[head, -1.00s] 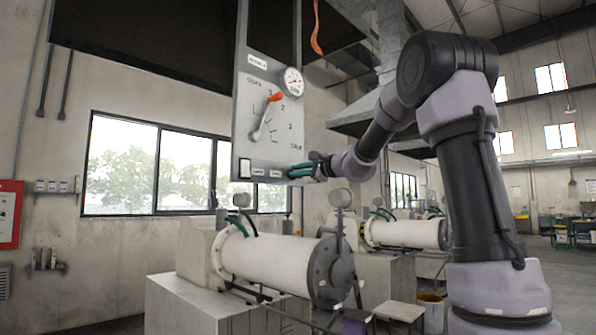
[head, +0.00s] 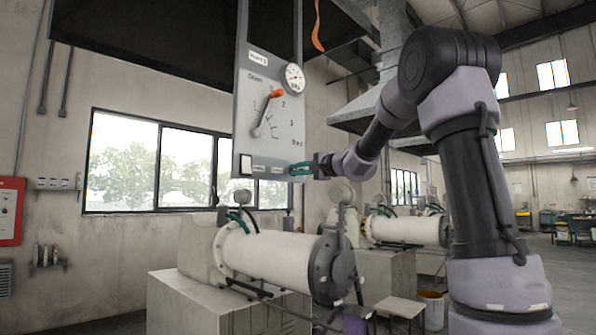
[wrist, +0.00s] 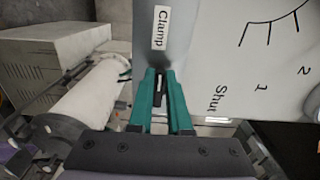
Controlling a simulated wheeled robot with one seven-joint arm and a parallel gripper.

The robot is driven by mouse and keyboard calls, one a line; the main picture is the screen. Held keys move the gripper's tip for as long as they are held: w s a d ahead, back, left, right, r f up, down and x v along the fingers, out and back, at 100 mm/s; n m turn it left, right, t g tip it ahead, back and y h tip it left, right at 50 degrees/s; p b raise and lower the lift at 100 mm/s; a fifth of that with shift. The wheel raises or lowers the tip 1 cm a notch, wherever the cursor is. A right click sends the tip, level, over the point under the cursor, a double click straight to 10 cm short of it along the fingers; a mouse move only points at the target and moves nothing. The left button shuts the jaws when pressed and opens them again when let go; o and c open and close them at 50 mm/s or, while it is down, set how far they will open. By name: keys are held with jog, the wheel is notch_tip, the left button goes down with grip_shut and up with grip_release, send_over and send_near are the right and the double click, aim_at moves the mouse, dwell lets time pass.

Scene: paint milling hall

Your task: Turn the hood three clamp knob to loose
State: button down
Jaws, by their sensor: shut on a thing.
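The clamp knob (wrist: 158,90) is a small dark piece at the panel's lower edge, by the label "Clamp". My gripper (wrist: 161,74) has green fingers, one on each side of the knob, and is shut on it. The fingers hide much of the knob, so I cannot read its setting. In the head view my gripper (head: 300,169) is at the lower right of the white hood panel (head: 270,150), and the knob itself is hidden.
The panel carries a lever with an orange-red grip (head: 276,94) over a numbered scale, and a round gauge (head: 293,77). A white switch (head: 246,165) is at its lower left. Below stands a white horizontal mill cylinder (head: 265,258).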

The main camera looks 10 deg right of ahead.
jog(key=shift+f, duration=0.15)
jog(key=c, duration=0.9)
grip_release()
jog(key=shift+o, duration=0.2)
jog(key=v, duration=1.1)
